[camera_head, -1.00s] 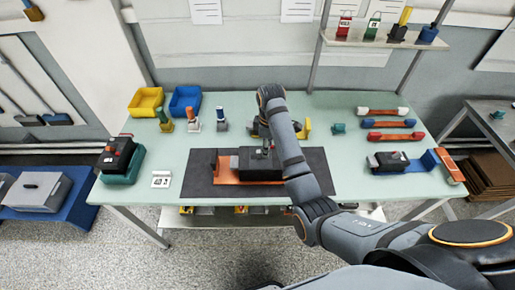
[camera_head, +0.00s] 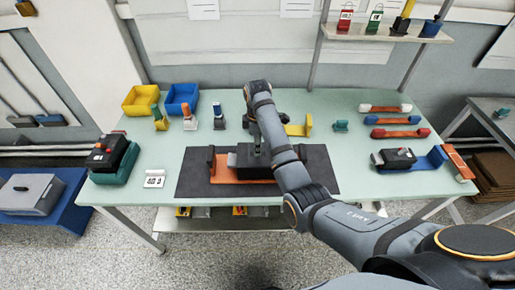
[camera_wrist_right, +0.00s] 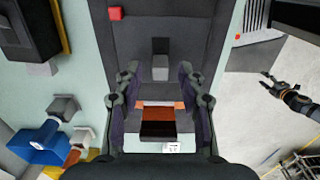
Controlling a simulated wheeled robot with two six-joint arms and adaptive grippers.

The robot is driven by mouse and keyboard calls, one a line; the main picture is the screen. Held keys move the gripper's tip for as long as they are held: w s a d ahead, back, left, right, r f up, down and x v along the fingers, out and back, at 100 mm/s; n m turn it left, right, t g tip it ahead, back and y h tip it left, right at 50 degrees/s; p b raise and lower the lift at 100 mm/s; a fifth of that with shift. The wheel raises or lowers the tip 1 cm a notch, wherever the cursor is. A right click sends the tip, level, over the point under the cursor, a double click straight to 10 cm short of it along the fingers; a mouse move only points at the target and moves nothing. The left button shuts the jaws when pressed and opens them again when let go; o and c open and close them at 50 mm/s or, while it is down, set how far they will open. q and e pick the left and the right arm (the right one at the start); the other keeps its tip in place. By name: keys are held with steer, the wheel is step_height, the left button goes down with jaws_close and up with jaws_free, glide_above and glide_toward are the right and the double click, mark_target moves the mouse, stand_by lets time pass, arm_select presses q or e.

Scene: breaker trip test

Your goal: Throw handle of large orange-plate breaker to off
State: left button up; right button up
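The large breaker (camera_head: 247,159) is a dark box on an orange plate (camera_head: 229,173), lying on a dark mat (camera_head: 190,183) at mid-table. A grey upright handle (camera_head: 257,144) rises from its top, partly hidden by my arm. My right gripper (camera_head: 256,133) is above the breaker from the far side of my arm. In the right wrist view its fingers (camera_wrist_right: 159,77) are apart, with the grey handle (camera_wrist_right: 160,62) between them; contact cannot be told. The orange plate also shows there (camera_wrist_right: 178,115). My left gripper (camera_wrist_right: 268,79) shows small at the right of that view, its fingers apart.
A breaker on a green base (camera_head: 110,152) stands at left, another on a blue plate (camera_head: 396,158) at right. Blue (camera_head: 182,97) and yellow (camera_head: 141,99) bins, small upright pieces and coloured bars line the back and right.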

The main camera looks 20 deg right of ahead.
steer(key=shift+f, duration=0.35)
jaws_close()
steer(key=shift+d+r, duration=0.1)
